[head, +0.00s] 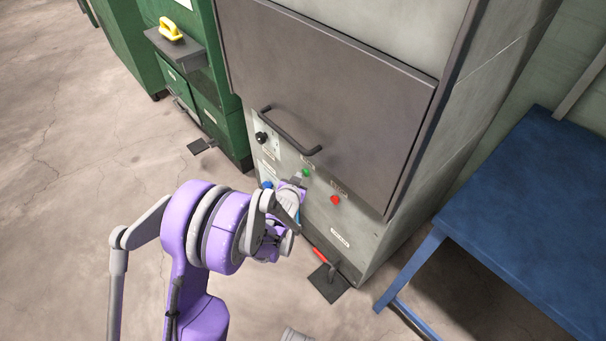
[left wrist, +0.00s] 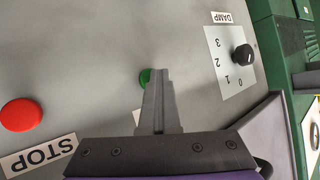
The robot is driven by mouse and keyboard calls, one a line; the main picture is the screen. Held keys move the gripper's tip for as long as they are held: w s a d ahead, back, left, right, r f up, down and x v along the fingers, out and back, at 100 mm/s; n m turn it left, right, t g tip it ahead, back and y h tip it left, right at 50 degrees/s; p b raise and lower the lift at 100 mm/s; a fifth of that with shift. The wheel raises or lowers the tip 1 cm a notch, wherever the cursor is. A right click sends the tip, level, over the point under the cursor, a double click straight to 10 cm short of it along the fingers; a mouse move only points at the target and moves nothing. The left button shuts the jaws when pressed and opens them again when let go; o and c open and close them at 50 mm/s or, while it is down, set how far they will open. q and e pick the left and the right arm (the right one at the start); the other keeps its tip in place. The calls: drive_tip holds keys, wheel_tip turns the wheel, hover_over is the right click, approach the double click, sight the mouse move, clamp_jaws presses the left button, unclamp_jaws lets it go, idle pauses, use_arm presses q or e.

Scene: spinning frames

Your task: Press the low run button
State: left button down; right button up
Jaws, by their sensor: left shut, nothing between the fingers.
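A green button (head: 306,172) sits on the grey machine's front panel, below the handle. It also shows in the left wrist view (left wrist: 144,77), partly hidden behind my fingers; its label cannot be read. My left gripper (head: 298,181) is shut and empty, with its fingertips just beside the green button in the picture. In the left wrist view the closed fingers (left wrist: 158,75) point at the panel; I cannot tell whether they touch it. A red button (head: 335,199) is to the right, labelled STOP in the left wrist view (left wrist: 21,115). My right gripper is not in view.
A black DAMP dial (left wrist: 243,55) and a blue round part (head: 267,185) are also on the panel. A dark handle (head: 290,131) juts out above. A pedal with a red lever (head: 328,280) is on the floor. A blue table (head: 530,220) stands right.

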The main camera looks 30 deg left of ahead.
use_arm(q)
drive_tip(key=shift+s+a, duration=0.3)
drive_tip(key=shift+s, duration=0.4)
drive_tip(key=shift+s+a, duration=0.3)
drive_tip(key=shift+s, duration=0.5)
drive_tip(key=shift+s+a, duration=0.35)
drive_tip(key=shift+s, duration=0.4)
drive_tip(key=shift+s+a, duration=0.3)
drive_tip(key=shift+s, duration=0.5)
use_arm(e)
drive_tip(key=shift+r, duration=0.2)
use_arm(q)
drive_tip(key=s+d+r+g+h, duration=0.2)
drive_tip(key=s+d+r+g, duration=0.1)
drive_tip(key=s+d+r, duration=0.55)
drive_tip(key=s+d+g+h, duration=0.1)
drive_tip(key=s+d+g, duration=0.15)
drive_tip(key=s, duration=0.65)
drive_tip(key=s+d+g, duration=0.2)
drive_tip(key=s+d, duration=0.2)
drive_tip(key=s, duration=0.6)
wheel_tip(320, 180, up, 26)
drive_tip(key=w+p, duration=0.1)
drive_tip(key=p, duration=2.1)
drive_tip(key=shift+f+t, duration=0.25)
drive_tip(key=shift+t, duration=0.2)
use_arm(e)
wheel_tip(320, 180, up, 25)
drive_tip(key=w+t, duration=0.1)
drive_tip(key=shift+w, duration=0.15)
